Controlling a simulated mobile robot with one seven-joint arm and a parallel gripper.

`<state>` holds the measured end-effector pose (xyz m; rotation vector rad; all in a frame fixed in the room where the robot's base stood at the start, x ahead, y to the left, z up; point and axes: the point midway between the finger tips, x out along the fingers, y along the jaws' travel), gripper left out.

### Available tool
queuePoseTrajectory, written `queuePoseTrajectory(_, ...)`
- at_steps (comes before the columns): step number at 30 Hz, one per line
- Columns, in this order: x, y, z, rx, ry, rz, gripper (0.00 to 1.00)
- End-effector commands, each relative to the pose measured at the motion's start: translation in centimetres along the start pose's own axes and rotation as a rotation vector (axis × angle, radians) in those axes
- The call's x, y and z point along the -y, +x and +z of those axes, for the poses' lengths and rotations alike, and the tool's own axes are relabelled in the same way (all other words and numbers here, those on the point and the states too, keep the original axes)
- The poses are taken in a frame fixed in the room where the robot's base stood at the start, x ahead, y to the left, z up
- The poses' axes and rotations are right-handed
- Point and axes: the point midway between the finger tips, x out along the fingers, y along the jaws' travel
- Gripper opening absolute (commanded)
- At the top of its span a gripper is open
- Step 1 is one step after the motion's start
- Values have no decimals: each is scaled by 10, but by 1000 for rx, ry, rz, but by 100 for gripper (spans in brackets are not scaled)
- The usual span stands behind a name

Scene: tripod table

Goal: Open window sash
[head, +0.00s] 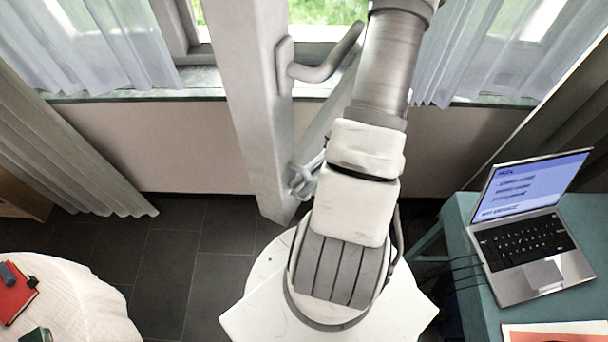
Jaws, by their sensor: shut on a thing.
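A pale grey window sash (247,70) appears to stand swung inward into the room, seen steeply from above, with its wide upright stile left of my arm. A curved grey handle (325,66) sticks out to the right from the stile and ends close beside my arm. A slanting grey bar (327,116), probably the sash's bottom rail, runs up behind my arm. A small metal fitting (303,181) sits near the stile's lower end. My arm leaves the picture at the top. My gripper is outside the frame, so its hold cannot be seen.
The window sill (150,95) and sheer curtains (90,45) are behind. A teal table (455,222) with an open laptop (525,240) stands at right. A white-covered round table (80,305) is at lower left. Dark floor (175,260) between is clear.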

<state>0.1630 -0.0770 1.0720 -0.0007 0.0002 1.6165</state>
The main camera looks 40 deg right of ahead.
Motion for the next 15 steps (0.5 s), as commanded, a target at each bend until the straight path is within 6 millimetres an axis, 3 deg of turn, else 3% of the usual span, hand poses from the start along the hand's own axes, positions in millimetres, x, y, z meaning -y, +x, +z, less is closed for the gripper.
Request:
queuePoseTrajectory(8,0,0,1,3,1,0,0)
queuePoseTrajectory(9,0,0,1,3,1,0,22)
queuePoseTrajectory(10,0,0,1,3,1,0,27)
queuePoseTrajectory(15,0,0,0,2,1,0,27)
